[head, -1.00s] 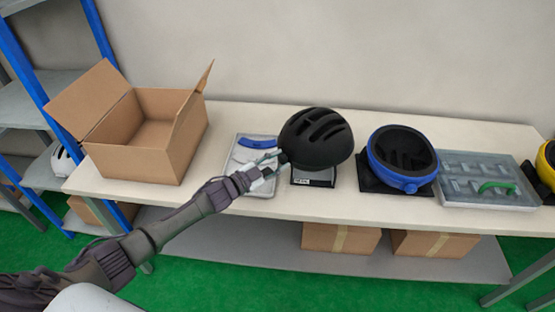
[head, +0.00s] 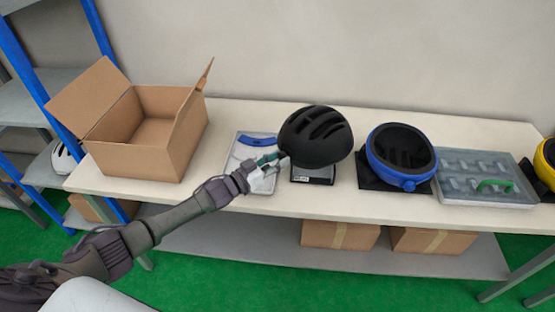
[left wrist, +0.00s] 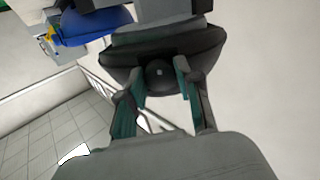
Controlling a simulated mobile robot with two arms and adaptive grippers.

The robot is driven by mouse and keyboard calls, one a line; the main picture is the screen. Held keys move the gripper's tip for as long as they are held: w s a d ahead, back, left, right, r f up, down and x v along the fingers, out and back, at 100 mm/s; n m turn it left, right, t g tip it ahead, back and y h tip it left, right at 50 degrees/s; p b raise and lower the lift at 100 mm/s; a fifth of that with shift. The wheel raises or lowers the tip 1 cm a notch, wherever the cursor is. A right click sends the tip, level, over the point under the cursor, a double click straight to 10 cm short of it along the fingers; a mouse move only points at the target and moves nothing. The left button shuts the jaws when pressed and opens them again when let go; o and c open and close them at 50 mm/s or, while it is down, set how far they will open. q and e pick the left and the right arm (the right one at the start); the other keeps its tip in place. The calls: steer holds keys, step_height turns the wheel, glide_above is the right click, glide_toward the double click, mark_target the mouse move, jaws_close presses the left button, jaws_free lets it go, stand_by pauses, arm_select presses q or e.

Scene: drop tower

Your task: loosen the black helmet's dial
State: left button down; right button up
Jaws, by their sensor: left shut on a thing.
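The black helmet (head: 317,136) sits dome up on a small black stand with a pale top (head: 313,175) at the middle of the bench. My left gripper (head: 278,157) is at the helmet's lower left edge. In the left wrist view the helmet's dark rim (left wrist: 205,50) is close, with its round black dial (left wrist: 159,75) between the two teal-padded fingers (left wrist: 160,78). The fingers are shut on the dial. In the head view the fingers mostly hide the dial. My right gripper is not in view.
A blue helmet (head: 421,175) lies opening up on a black stand to the right. Beyond it are a grey tray (head: 455,197) with a green part and a yellow helmet (head: 546,170). A tray with blue parts (head: 240,177) lies behind my gripper. An open cardboard box (head: 150,165) stands left.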

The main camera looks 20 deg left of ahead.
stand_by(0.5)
arm_select(q)
steer(key=c, duration=0.8)
jaws_free()
steer(key=shift+o, duration=0.2)
steer(key=v, duration=1.2)
steer(key=shift+f, duration=0.1)
